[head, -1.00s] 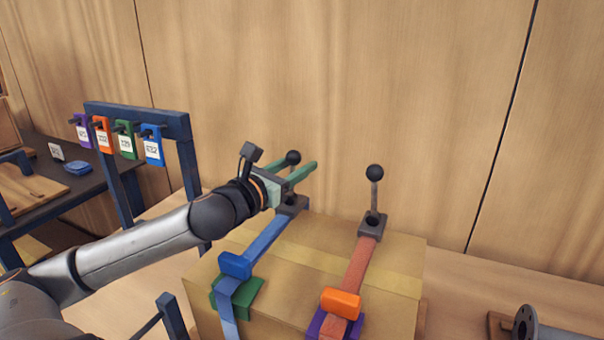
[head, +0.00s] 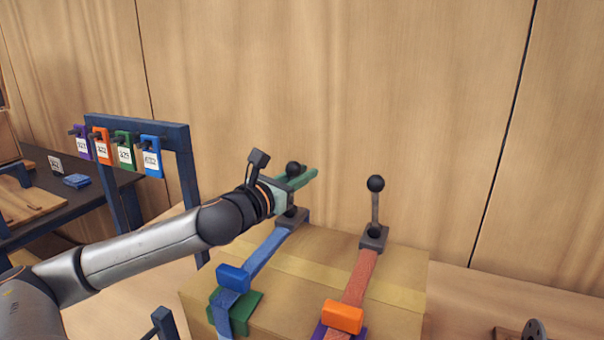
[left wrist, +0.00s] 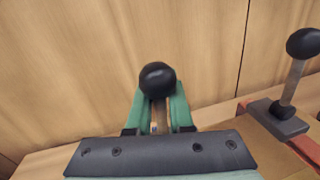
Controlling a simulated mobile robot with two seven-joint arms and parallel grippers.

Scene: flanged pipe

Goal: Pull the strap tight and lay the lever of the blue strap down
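The blue strap (head: 266,252) runs over a cardboard box (head: 395,290) to a dark buckle (head: 292,217) near its far edge. The buckle's lever stands upright with a black ball knob (head: 293,168). My left gripper (head: 304,178) is at this lever, its green fingers on either side of the shaft just below the knob. In the left wrist view the knob (left wrist: 157,79) sits over the fingers, which look closed on the shaft. A blue block (head: 233,278) sits on the strap over a green corner piece (head: 246,308). My right gripper is not in view.
A second, orange-red strap (head: 359,278) lies to the right, its lever (head: 375,208) upright. An orange block (head: 342,317) sits on it. A blue rack with several coloured tags (head: 151,157) stands left. The wooden wall (head: 420,110) is close behind the box.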

